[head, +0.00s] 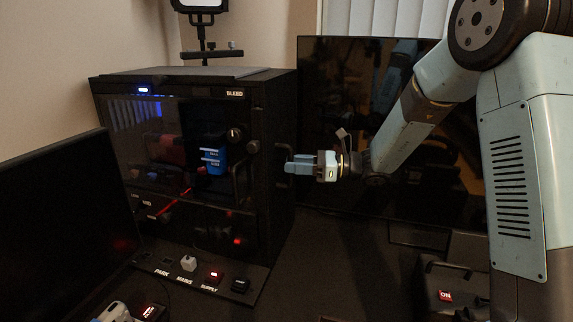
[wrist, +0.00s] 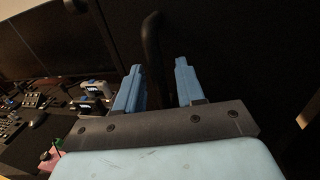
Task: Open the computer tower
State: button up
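The computer tower (head: 270,215) is a black box with a dark glass front, standing left of centre in the head view. A dark curved handle (head: 280,172) stands out near its right edge. My gripper (head: 290,164) has light-blue fingers and is at this handle, pointing left towards the tower. In the wrist view the two fingers (wrist: 157,85) are apart, with a dark curved bar (wrist: 152,50), apparently the handle, running between them, closer to the left finger. Whether a finger touches it cannot be told. The tower's front looks closed.
A large dark screen (head: 340,85) stands behind my arm, and another (head: 60,225) is at the front left. A switch panel (head: 205,278) lies before the tower. A lamp stand (head: 203,40) rises behind it. In the wrist view, a desk with small devices (wrist: 97,88) shows at left.

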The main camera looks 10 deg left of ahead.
jog(key=shift+s+a, duration=0.1)
jog(key=shift+a, duration=0.7)
grip_shut()
